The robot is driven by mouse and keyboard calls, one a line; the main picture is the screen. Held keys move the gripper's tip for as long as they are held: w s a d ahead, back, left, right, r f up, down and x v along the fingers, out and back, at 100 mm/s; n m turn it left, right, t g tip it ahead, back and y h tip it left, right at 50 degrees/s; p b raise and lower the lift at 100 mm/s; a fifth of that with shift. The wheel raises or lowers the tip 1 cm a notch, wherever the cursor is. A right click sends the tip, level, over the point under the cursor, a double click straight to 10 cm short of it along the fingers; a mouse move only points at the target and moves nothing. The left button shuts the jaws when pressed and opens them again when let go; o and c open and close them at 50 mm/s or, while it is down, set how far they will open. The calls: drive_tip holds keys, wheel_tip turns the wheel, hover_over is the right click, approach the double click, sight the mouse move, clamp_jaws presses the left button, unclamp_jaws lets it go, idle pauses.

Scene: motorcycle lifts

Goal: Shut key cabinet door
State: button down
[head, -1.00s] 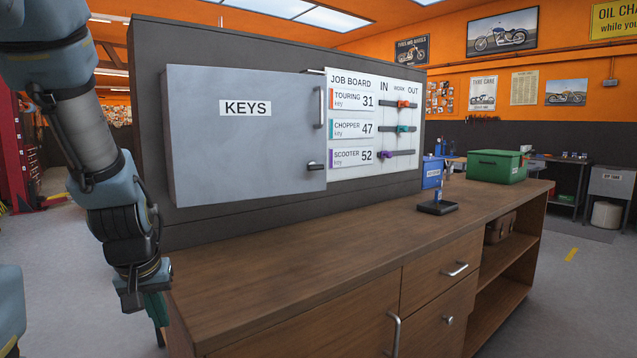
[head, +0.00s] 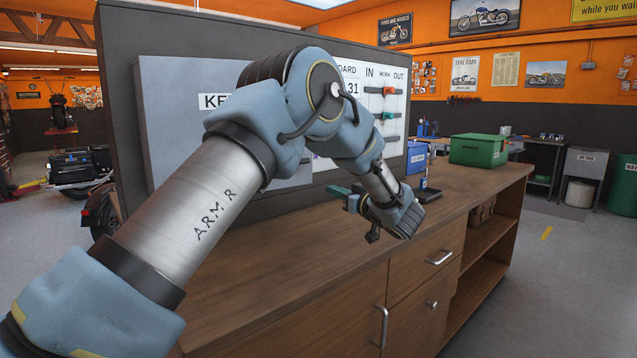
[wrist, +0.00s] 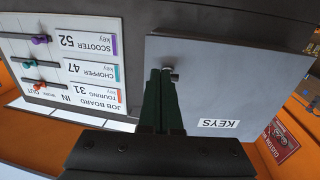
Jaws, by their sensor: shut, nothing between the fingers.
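The key cabinet door (head: 165,110) is a flat grey panel with a KEYS label, mounted on the dark upright panel. In the head view my arm covers much of it, including its handle side. It also shows upside down in the wrist view (wrist: 210,75), with a small dark latch knob (wrist: 174,77) near one edge. I cannot tell whether the door is fully flush. In the wrist view the fingertips (wrist: 160,72) overlap that edge beside the knob; contact is unclear.
The job board (wrist: 65,60) with coloured sliders sits beside the door. Below is a wooden counter (head: 270,260) with a mostly clear top. A green box (head: 478,150), a blue bin (head: 416,157) and a small dark stand (head: 427,190) are toward its far end.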

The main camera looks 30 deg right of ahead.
drive_tip(key=p, duration=0.5)
approach(303, 177)
drive_tip(key=w, duration=0.5)
drive_tip(key=shift+w+a, duration=0.15)
drive_tip(key=shift+w, duration=0.05)
drive_tip(key=shift+w+f+p, duration=0.1)
drive_tip(key=shift+w+p, duration=0.3)
drive_tip(key=shift+w, duration=0.3)
